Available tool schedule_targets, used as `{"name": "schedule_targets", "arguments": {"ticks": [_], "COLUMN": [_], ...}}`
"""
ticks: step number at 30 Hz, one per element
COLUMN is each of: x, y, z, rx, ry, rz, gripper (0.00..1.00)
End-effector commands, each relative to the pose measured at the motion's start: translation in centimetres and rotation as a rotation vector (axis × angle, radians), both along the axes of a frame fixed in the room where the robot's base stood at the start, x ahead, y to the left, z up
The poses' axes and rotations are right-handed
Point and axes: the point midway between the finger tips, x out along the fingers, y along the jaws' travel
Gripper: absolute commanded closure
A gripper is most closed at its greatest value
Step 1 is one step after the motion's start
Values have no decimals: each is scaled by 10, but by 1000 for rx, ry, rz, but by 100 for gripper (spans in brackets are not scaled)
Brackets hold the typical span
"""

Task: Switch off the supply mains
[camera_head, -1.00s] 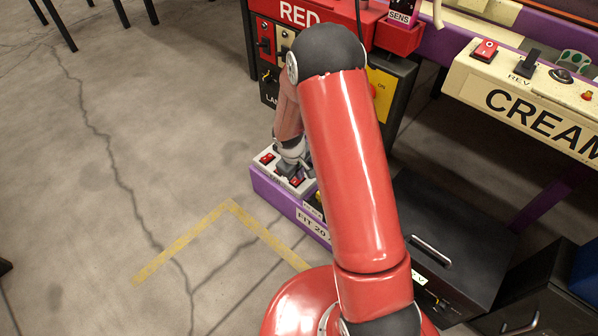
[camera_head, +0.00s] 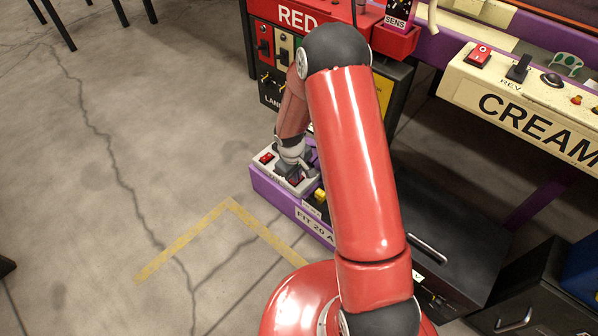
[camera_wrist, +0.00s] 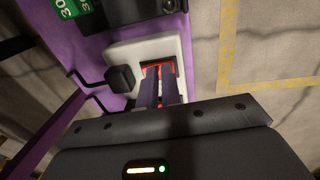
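A pale switch strip with red rockers sits on a low purple box (camera_head: 262,182). One red rocker (camera_head: 266,158) shows at its left end and another red rocker (camera_head: 296,180) nearer its front. My gripper (camera_head: 293,170) points down over the strip, and its tips are partly hidden in the head view. In the wrist view a white plate (camera_wrist: 186,50) holds a red-edged switch (camera_wrist: 158,67). My gripper's two fingers (camera_wrist: 160,88) are close together over that switch, with nothing visible held between them. I cannot tell whether they touch it, and its position is partly covered.
A black panel with switches (camera_head: 277,50) stands behind the purple box. A cream console (camera_head: 525,100) and dark cabinets are at right.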

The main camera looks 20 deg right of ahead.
Motion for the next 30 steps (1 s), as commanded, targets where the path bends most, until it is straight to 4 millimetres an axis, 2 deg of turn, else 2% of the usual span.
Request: {"name": "schedule_targets", "arguments": {"ticks": [1, 6, 11, 17, 24, 30], "x": [-6, -6, -5, 2, -1, -3], "y": [4, 4, 6, 11, 15, 17], "z": [-7, -7, 5, 51, 102, 131], "rx": [5, 5, 5, 3, 2, 1], "ry": [16, 15, 14, 1, -4, -3], "rz": [4, 4, 5, 1, -2, -1], "gripper": [100, 100, 100, 100, 100, 100]}}
